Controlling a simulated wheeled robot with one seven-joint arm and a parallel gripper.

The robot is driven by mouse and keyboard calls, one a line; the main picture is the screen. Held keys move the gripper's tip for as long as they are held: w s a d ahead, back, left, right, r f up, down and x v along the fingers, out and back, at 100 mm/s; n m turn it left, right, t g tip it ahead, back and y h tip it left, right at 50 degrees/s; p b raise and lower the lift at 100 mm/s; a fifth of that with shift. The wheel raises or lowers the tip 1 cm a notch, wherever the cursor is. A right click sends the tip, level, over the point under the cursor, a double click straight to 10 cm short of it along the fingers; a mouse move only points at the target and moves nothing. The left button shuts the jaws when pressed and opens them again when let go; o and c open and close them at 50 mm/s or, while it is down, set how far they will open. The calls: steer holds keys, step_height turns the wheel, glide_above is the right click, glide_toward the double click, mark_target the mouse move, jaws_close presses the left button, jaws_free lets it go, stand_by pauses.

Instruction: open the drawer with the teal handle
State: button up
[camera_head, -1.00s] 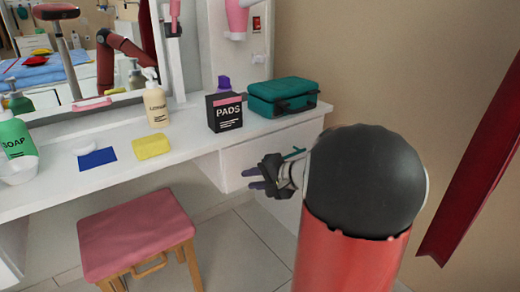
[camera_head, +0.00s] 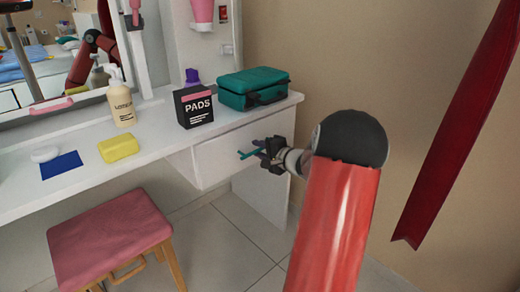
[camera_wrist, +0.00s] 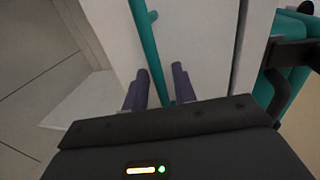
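The white drawer (camera_head: 218,152) sits under the right end of the vanity top and looks shut. Its teal bar handle (camera_head: 249,154) sticks out beside my gripper (camera_head: 262,149), which partly hides it. In the wrist view the handle (camera_wrist: 152,45) runs down between my gripper's two dark purple fingers (camera_wrist: 160,85). The fingers are apart, one on each side of the bar, with gaps visible. Whether either finger touches it cannot be told.
On the white vanity top (camera_head: 75,195) stand a teal case (camera_head: 252,87), a PADS box (camera_head: 194,106), a lotion bottle (camera_head: 121,98) and a yellow sponge (camera_head: 118,148). A pink stool (camera_head: 110,235) stands below. Dark red cloth (camera_head: 450,120) hangs at right.

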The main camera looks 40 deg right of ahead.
steer(key=shift+c, duration=0.4)
jaws_close()
steer(key=shift+s, duration=0.1)
steer(key=f+b+v, duration=0.3)
steer(key=b+v, duration=0.5)
steer(key=v, duration=1)
steer(key=shift+s+f, duration=0.2)
steer(key=shift+s, duration=0.45)
steer(key=shift+o, duration=0.4)
jaws_free()
